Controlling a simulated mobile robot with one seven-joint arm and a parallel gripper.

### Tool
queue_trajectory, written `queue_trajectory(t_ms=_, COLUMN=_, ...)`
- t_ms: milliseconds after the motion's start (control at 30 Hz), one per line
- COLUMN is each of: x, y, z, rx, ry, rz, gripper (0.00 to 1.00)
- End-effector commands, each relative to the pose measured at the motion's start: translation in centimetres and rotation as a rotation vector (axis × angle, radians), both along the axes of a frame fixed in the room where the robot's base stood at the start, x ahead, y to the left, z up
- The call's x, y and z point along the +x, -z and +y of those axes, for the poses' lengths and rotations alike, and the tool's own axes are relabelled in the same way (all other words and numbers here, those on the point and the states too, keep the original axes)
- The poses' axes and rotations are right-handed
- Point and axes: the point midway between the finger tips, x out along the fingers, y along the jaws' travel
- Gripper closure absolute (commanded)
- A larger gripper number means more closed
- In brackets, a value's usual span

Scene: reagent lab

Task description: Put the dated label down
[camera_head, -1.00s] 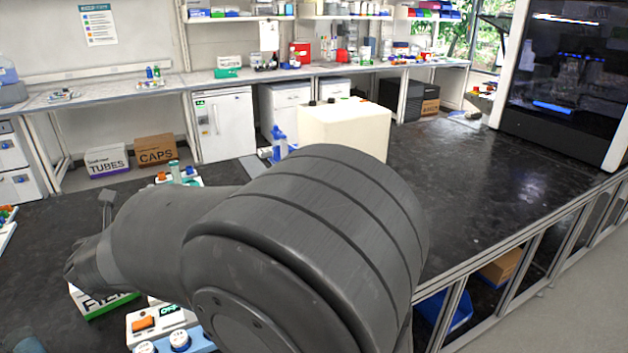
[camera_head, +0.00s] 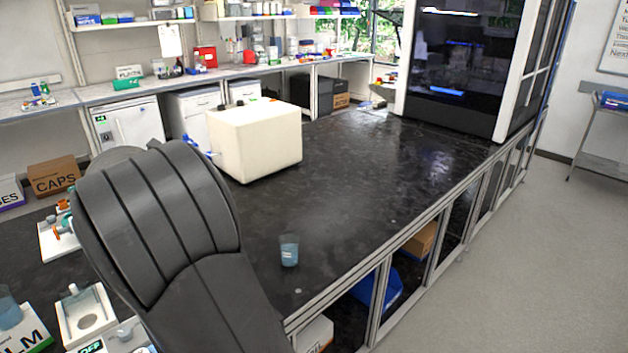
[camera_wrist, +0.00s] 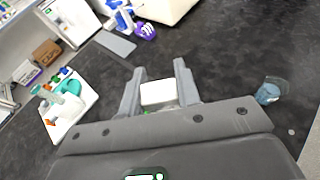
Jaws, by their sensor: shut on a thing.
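In the wrist view my gripper (camera_wrist: 160,88) is shut on a small white block-like thing (camera_wrist: 158,94), which I take to be the dated label; no writing on it can be read. It sits between the two fingers, above the black bench top. In the head view my gripper and the held thing are hidden behind my dark grey arm.
The black bench (camera_head: 360,170) is largely clear right of a cream box-shaped machine (camera_head: 255,143). A beaker of blue liquid (camera_head: 289,250) stands near the bench's front edge; it also shows in the wrist view (camera_wrist: 270,92). A white tray of bottles (camera_wrist: 68,105) lies left of my gripper.

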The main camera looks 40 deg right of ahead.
Motion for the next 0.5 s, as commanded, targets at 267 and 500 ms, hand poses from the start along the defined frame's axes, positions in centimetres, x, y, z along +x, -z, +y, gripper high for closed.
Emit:
queue_trajectory(t_ms=267, x=-1.8, y=0.2, z=-15.4, rx=0.002, ry=0.312, rz=0.002, gripper=0.91)
queue_trajectory(t_ms=500, x=-5.9, y=0.7, z=-27.1, rx=0.012, ry=0.554, rz=0.008, gripper=0.91)
